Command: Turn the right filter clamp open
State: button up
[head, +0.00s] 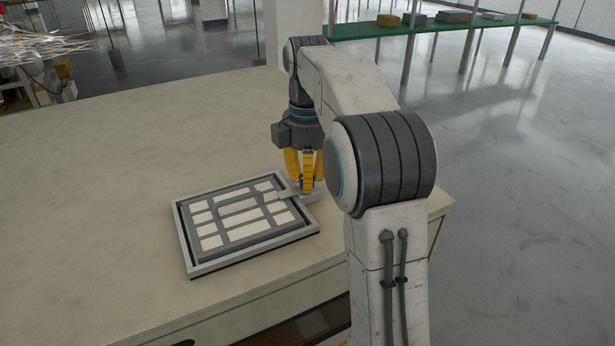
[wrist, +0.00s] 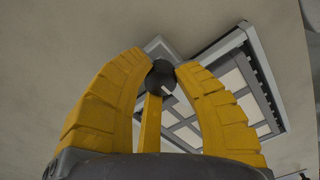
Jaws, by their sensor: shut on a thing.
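The filter frame (head: 187,228) lies on the table, a grey rectangular frame with white panels. The right filter clamp (head: 287,193) is a light bar at the frame's right edge, reaching inward over it. In the wrist view its dark round knob (wrist: 161,78) sits between the yellow fingertips. My gripper (head: 308,186) points down at the frame's right side. It is shut on the clamp's knob, also seen in the wrist view (wrist: 163,70). The fingers partly hide the clamp's outer end, so its exact angle is hard to tell.
The beige table (head: 110,150) is clear to the left of and behind the frame. The table's right edge is close to the clamp. A green shelf (head: 440,28) with several small boxes stands well behind, beyond open floor.

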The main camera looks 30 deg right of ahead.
jog(key=shift+s, duration=0.1)
grip_shut()
jog(key=m+p, duration=0.2)
jog(key=m, duration=0.1)
jog(key=shift+m, duration=0.4)
jog(key=m+p, duration=0.2)
jog(key=m, duration=0.3)
jog(key=shift+s+f, duration=0.1)
jog(key=m+p, duration=0.1)
jog(key=m, duration=0.3)
jog(key=shift+m, duration=0.4)
jog(key=shift+a+f+m+p, duration=0.1)
jog(key=shift+m+p, duration=0.45)
jog(key=shift+m, duration=1.55)
jog(key=o, duration=1)
grip_release()
